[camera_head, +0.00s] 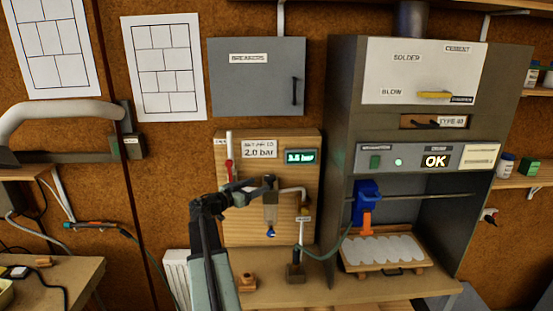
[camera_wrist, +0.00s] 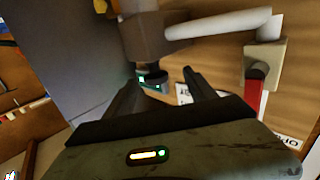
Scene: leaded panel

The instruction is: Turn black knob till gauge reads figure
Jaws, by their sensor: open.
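The black knob (camera_head: 270,181) sits on top of a regulator with a clear bowl (camera_head: 270,208), in front of a wooden board. My gripper (camera_head: 257,188) is open just left of the knob; I cannot tell whether a finger touches it.
A red-handled lever (camera_head: 230,171) is on the board's left, and shows near my fingers in the wrist view (camera_wrist: 255,85). A bent pipe (camera_head: 293,191) leaves the regulator to the right. A grey cabinet (camera_head: 257,77) hangs above; a hood with a blue tool (camera_head: 367,200) stands right.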

